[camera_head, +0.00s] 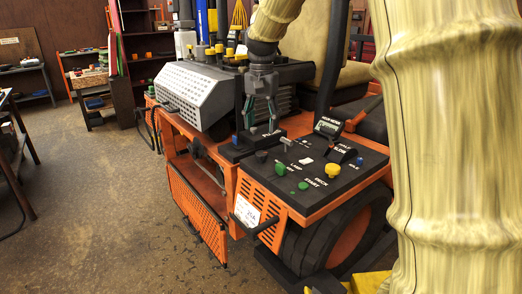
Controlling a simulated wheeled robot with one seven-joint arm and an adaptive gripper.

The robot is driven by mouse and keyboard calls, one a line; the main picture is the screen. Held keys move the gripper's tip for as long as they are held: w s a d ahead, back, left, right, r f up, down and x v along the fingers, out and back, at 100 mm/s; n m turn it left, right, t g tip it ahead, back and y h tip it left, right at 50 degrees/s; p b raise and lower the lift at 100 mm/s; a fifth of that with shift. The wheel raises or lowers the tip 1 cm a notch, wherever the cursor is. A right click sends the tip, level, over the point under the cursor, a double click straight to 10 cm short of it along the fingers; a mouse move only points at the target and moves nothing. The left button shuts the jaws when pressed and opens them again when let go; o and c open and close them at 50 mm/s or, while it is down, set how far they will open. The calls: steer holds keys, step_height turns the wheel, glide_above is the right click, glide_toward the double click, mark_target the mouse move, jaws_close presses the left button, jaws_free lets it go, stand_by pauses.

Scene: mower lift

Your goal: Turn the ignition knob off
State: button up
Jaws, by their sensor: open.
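My gripper (261,117) hangs pointing down over the rear left part of the mower's black control panel (318,198). Its two green-tipped fingers are apart with nothing between them. The panel carries a dark round knob (261,156), a green knob (281,169), a smaller green button (303,186), a yellow knob (333,170) and a white switch (305,160). I cannot read an ignition label, so which knob is the ignition is unclear. The fingertips appear above the small rear panel section, apart from these knobs.
The orange mower body has a grey perforated cover (195,95) behind the panel and an orange mesh guard (197,212) at left. A display (328,127) rises at the panel's back. The floor (90,190) at left is open. Shelves stand behind.

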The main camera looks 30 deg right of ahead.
mark_target(262, 153)
step_height(262, 153, down, 10)
steer(key=shift+r+p, duration=0.2)
steer(key=shift+p, duration=0.4)
steer(key=c, duration=1)
